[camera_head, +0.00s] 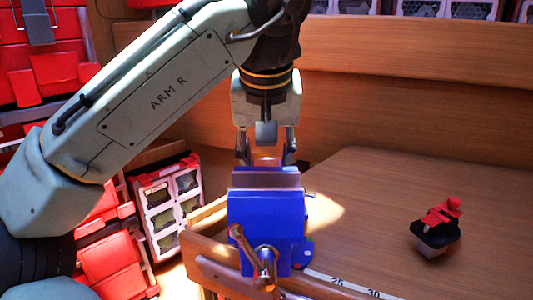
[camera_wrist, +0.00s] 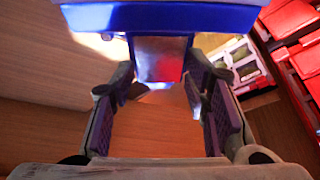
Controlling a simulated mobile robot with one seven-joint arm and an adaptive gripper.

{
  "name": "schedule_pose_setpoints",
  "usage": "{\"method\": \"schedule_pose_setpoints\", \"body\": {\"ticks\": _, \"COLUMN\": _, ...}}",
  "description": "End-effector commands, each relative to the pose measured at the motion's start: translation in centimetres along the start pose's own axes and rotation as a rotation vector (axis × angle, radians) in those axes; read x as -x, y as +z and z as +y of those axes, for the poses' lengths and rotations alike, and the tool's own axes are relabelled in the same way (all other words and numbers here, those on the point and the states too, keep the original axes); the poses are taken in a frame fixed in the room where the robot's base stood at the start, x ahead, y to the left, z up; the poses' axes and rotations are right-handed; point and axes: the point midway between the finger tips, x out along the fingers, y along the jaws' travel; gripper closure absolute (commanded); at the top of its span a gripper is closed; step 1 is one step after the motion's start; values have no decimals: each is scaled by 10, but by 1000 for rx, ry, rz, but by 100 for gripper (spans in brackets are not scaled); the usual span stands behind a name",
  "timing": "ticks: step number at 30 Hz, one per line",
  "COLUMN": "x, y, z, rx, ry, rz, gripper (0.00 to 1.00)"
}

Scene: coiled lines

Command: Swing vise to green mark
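The blue vise (camera_head: 265,220) stands at the near edge of the wooden bench, its front handle (camera_head: 262,258) facing me. In the wrist view the vise's blue body (camera_wrist: 160,17) crosses the top, with a shiny grey part (camera_wrist: 160,60) extending down from it. My gripper (camera_head: 266,150) is behind the vise, pointing down. In the wrist view my gripper (camera_wrist: 160,88) has its fingers spread, one on each side of the grey part. Contact is not clear. A white scale strip (camera_head: 340,285) marked 25 and 30 runs right from the vise base.
A small dark object with a red top (camera_head: 437,230) stands on the bench (camera_head: 380,190) at the right. Red bins (camera_head: 110,260) and a white-framed rack (camera_head: 168,205) stand at the left. The bench between vise and dark object is clear.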

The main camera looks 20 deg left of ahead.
Motion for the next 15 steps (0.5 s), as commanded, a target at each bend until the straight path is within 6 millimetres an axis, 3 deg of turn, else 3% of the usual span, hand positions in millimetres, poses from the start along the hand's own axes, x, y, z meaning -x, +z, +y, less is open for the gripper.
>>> {"method": "schedule_pose_setpoints", "body": {"ticks": 7, "x": -2, "y": 2, "z": 0, "rx": -3, "ry": -2, "rz": -8, "gripper": 40}}
{"method": "schedule_pose_setpoints", "body": {"ticks": 15, "x": -1, "y": 1, "z": 0, "rx": -2, "ry": 0, "rz": -3, "gripper": 40}}
